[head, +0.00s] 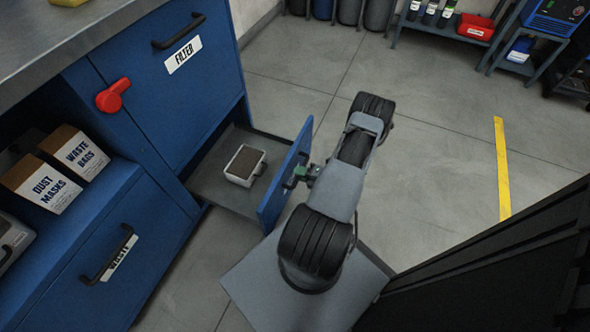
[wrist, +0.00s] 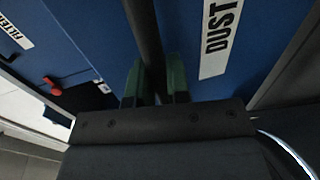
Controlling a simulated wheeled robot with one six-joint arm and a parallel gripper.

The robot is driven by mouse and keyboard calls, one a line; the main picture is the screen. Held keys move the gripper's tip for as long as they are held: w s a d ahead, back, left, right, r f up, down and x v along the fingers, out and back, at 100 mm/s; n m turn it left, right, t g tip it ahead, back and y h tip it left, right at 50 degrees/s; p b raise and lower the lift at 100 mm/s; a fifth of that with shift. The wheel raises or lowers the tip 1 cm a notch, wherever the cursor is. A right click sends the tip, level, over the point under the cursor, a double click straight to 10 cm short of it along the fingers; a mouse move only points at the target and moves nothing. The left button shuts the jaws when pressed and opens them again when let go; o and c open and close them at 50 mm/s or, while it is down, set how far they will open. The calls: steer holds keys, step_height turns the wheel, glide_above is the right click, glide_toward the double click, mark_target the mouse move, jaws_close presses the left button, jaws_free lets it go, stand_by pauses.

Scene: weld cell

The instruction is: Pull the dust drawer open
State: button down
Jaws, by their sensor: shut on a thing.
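The dust drawer (head: 224,183) stands pulled out from the blue cabinet, below the door labelled FILTER. Its blue front (head: 286,176) is well clear of the cabinet face, and a small white box with a dark top (head: 244,165) sits inside. My gripper (head: 305,172) is at the outer side of the drawer front, at its handle. In the wrist view my gripper's green fingers (wrist: 160,85) are shut on the dark bar handle (wrist: 147,40), beside the DUST label (wrist: 219,38). In the head view the handle is partly hidden by my gripper.
The FILTER door (head: 180,85) and the WASTE drawer (head: 115,262) are closed. A red knob (head: 113,95) sits on the cabinet. Floor beyond my arm is clear; a dark panel (head: 500,265) is at right.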

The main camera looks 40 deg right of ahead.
steer(key=shift+f+v, duration=0.2)
steer(key=shift+v, duration=0.75)
steer(key=c, duration=1.1)
jaws_free()
steer(key=p+v, duration=0.3)
steer(key=v, duration=1.1)
steer(key=shift+d, duration=0.1)
